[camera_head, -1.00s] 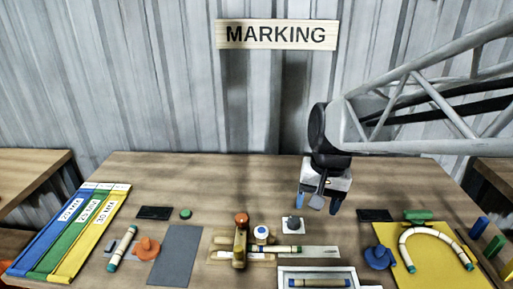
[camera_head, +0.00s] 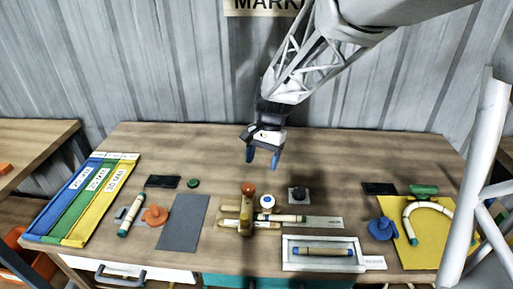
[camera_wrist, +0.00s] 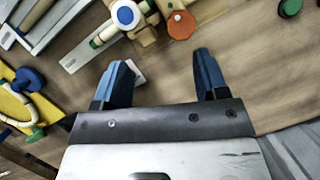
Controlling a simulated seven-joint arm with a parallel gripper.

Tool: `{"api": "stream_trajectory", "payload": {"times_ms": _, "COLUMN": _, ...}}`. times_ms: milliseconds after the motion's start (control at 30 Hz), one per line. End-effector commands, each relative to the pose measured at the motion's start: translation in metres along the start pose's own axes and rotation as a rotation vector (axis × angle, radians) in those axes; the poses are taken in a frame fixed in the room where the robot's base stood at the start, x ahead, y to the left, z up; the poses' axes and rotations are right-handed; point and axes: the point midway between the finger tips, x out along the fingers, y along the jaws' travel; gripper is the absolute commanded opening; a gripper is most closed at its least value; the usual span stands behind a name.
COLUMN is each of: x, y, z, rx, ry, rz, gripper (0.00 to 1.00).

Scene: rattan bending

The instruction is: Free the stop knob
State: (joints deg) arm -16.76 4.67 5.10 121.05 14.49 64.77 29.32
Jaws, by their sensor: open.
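A wooden fixture (camera_head: 246,216) near the table's middle holds a pale rod (camera_head: 290,218). An orange knob (camera_head: 248,188) tops its post, and a white knob with a blue centre (camera_head: 267,201) sits just right of it. Which of these is the stop knob I cannot tell for sure. Both show at the top of the wrist view, the orange knob (camera_wrist: 181,25) right of the white-blue knob (camera_wrist: 126,14). My gripper (camera_head: 262,157) is open and empty, with blue fingers (camera_wrist: 160,72), above the table and behind the fixture, apart from both knobs.
A black knob (camera_head: 299,194) on a small plate and a metal strip (camera_head: 320,222) lie right of the fixture. A white tray (camera_head: 288,256) is in front. A grey mat (camera_head: 184,222) lies left, a yellow board (camera_head: 428,248) right. The back of the table is clear.

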Motion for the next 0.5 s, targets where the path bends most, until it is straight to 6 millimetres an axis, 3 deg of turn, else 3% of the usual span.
{"api": "stream_trajectory", "payload": {"times_ms": 200, "x": 0.015, "y": -0.026, "z": -0.011, "rx": 0.029, "ry": -0.041, "rz": 0.014, "gripper": 0.67}}
{"api": "stream_trajectory", "payload": {"times_ms": 500, "x": 0.019, "y": -0.032, "z": -0.014, "rx": 0.037, "ry": -0.050, "rz": 0.017, "gripper": 0.67}}
